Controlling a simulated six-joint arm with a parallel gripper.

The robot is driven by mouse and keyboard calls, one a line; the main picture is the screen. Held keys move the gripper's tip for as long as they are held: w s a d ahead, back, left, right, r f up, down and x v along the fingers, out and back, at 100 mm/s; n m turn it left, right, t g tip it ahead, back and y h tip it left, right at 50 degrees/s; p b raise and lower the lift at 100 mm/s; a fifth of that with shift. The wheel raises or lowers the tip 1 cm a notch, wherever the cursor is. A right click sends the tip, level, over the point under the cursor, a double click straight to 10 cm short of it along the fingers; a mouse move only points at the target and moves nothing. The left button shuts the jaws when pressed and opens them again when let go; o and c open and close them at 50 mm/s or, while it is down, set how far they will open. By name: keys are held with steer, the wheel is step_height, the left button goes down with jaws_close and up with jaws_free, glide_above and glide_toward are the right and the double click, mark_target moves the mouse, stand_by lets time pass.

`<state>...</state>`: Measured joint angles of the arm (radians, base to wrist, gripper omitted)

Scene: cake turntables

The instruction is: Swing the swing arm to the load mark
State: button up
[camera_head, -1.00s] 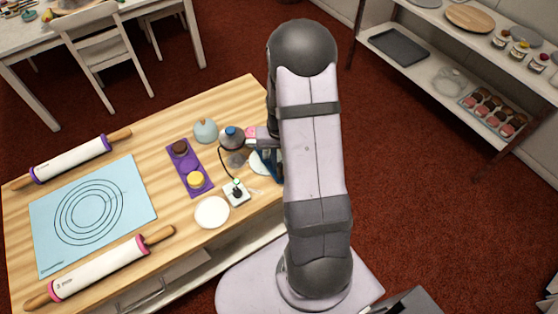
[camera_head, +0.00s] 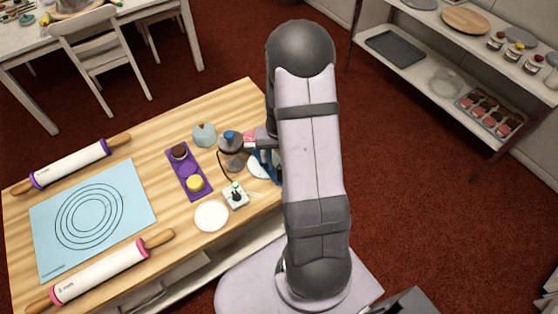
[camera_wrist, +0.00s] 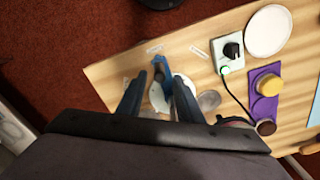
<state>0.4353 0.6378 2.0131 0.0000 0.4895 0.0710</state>
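A blue arm-like part (camera_wrist: 158,68), which looks like the swing arm, lies in the wrist view above a white round plate (camera_wrist: 157,98). My gripper (camera_wrist: 158,76) reaches over it with its two dark blue-grey fingers apart, one on each side. I cannot tell whether either finger touches it. Small pale marks lie on the table around it, one at the upper left (camera_wrist: 154,48) and one at the upper right (camera_wrist: 198,51). Their lettering is too small to read, so I cannot tell which is the load mark. In the head view my arm hides most of this area.
A white control box with a black knob (camera_wrist: 232,49) and a white disc (camera_wrist: 268,31) are close by. A purple tray (camera_head: 188,171) holds small round items. Rolling pins (camera_head: 100,272) and a blue mat (camera_head: 120,238) lie at the left. The table edge is close to the gripper.

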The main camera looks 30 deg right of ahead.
steer(key=shift+r+p, duration=2.1)
steer(key=shift+r, duration=0.75)
steer(key=shift+s, duration=0.15)
steer(key=s+a+r+n+g+y+b, duration=0.1)
steer(key=s+a+g, duration=0.1)
steer(key=s+a, duration=0.35)
steer(key=s+a+r+n+g, duration=0.1)
steer(key=s+a, duration=0.2)
steer(key=s, duration=0.6)
steer(key=w+a+r+n+t+h+b, duration=0.1)
steer(key=w+a+r+n+t+b, duration=0.1)
steer(key=a, duration=0.5)
step_height(320, 180, up, 2)
steer(key=shift+w+a+r+n+t+b, duration=0.25)
steer(key=shift+n+t+b, duration=0.25)
steer(key=shift+n+b, duration=0.55)
